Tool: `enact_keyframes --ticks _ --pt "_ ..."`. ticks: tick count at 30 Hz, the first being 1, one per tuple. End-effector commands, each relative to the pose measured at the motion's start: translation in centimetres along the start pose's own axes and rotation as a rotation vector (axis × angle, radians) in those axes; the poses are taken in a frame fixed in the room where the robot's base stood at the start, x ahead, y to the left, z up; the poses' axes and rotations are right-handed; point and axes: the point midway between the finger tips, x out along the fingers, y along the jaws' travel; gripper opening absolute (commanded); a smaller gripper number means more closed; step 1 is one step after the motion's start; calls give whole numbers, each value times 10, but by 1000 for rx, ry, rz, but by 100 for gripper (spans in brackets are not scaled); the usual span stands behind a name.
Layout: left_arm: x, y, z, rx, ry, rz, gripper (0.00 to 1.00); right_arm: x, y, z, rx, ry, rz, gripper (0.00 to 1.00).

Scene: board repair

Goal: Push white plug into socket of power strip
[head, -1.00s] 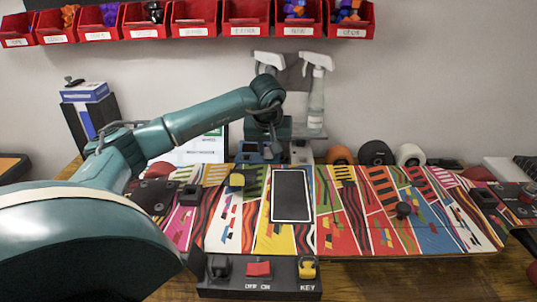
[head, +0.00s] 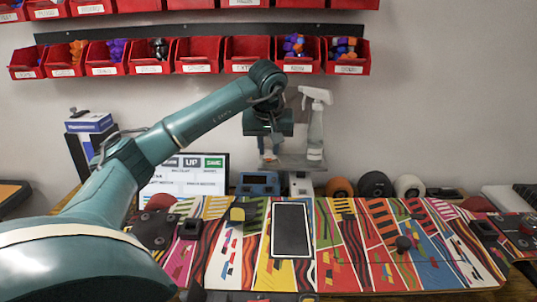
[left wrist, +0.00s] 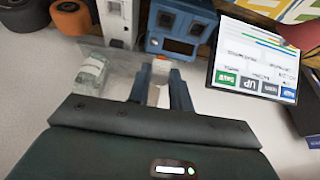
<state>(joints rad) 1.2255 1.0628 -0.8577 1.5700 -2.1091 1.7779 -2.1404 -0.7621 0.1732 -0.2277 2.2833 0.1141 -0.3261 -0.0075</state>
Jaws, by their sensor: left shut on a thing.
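My left gripper (head: 268,158) hangs in the air above and behind the patterned board, close to the spray bottle. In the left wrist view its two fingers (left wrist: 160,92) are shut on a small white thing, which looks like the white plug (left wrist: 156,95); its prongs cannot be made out. A whitish upright unit with dark sockets, seemingly the power strip (left wrist: 117,22), stands ahead of the fingers; it also shows in the head view (head: 301,184). The held plug is apart from it. My right gripper is not in view.
A blue device (head: 258,184) stands beside the whitish unit. A spray bottle (head: 316,125) is right of the gripper. A sign (head: 185,180) stands left. Red bins (head: 248,55) hang above.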

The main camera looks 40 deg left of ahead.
Motion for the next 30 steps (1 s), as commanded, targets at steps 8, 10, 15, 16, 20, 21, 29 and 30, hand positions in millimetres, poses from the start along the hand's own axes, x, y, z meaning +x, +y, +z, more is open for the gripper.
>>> enact_keyframes --ticks 8,10,15,16,20,21,29,30 --pt "0 1 0 0 0 0 0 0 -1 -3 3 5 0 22" --pt "-1 5 -1 1 -1 1 0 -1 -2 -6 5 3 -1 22" --pt "-2 18 -2 1 -1 1 0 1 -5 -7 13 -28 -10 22" --pt "-2 21 -2 1 -1 1 0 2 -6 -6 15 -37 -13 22" --pt "-2 31 -2 1 -2 1 0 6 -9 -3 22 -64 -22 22" --pt "-2 34 -2 0 -2 1 0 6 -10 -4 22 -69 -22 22" --pt "-1 55 -3 0 -2 1 0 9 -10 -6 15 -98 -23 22" --pt "-1 58 -3 0 -1 1 0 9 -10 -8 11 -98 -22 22"
